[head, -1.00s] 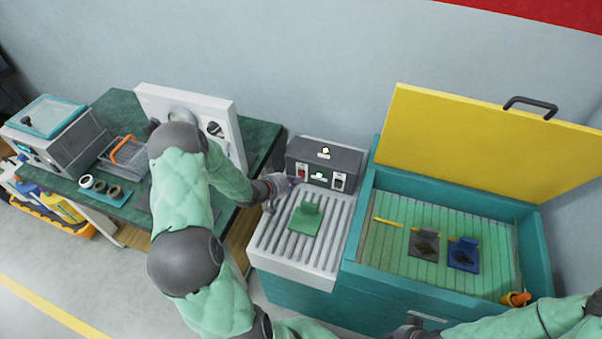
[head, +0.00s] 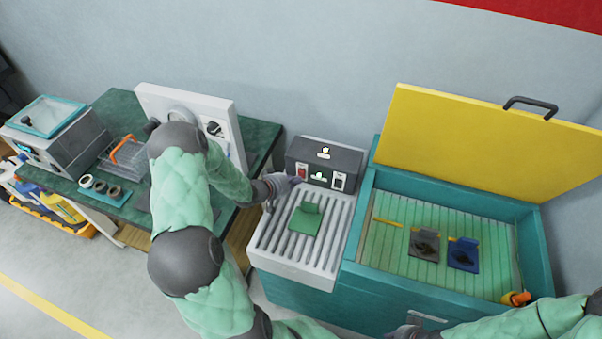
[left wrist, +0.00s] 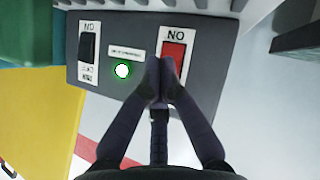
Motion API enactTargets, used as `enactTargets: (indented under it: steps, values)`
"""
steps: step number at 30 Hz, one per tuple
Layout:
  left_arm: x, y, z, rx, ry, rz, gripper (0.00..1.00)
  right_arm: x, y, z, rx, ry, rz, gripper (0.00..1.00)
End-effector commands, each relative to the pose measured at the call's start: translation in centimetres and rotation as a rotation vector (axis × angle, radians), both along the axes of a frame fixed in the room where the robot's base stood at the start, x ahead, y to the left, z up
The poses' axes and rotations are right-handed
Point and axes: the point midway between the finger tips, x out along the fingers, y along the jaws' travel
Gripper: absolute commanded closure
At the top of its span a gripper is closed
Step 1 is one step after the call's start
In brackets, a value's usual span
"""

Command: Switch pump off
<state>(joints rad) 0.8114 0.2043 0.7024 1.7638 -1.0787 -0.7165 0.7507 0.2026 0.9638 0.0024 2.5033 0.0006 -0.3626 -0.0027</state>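The grey control box (head: 340,160) stands at the back of the ribbed drain tray. It carries a red rocker switch (head: 302,172) on the left and a black rocker switch (head: 338,182) on the right. In the left wrist view the box appears upside down, with the red switch (left wrist: 173,58), the black switch (left wrist: 87,46) and a lit green lamp (left wrist: 122,71) between them. My left gripper (left wrist: 161,76) is shut and empty, its tips at the edge of the red switch; contact is unclear. My right gripper (head: 408,333) is only partly visible at the bottom edge.
A green part (head: 305,217) sits on the ribbed tray (head: 268,245). To the right is a teal tank (head: 540,255) with a raised yellow lid (head: 470,140), holding grey and blue parts. A green-topped bench (head: 115,105) with a white panel (head: 190,105) stands left.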

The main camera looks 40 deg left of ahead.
Motion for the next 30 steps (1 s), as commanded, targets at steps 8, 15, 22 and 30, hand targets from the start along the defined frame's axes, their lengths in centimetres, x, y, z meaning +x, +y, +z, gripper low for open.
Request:
enactTargets:
  steps: [8, 15, 22, 30]
  values:
    - [0.18, 0.04, 0.05, 0.0, 0.0, 0.0, 1.0, -0.01, 0.0, 0.12, 0.0, 0.0, 0.0, 1.0]
    - [0.78, 0.22, 0.13, -0.001, 0.001, 0.0, 1.0, 0.0, 0.0, 0.42, 0.0, 0.0, 0.0, 1.0]
    - [0.79, 0.25, 0.12, 0.0, 0.0, 0.0, 1.0, 0.0, 0.0, 0.38, 0.0, 0.0, 0.0, 1.0]
    - [0.93, 0.3, 0.16, 0.0, 0.0, 0.0, 1.0, 0.0, 0.0, 0.42, 0.0, 0.0, 0.0, 1.0]
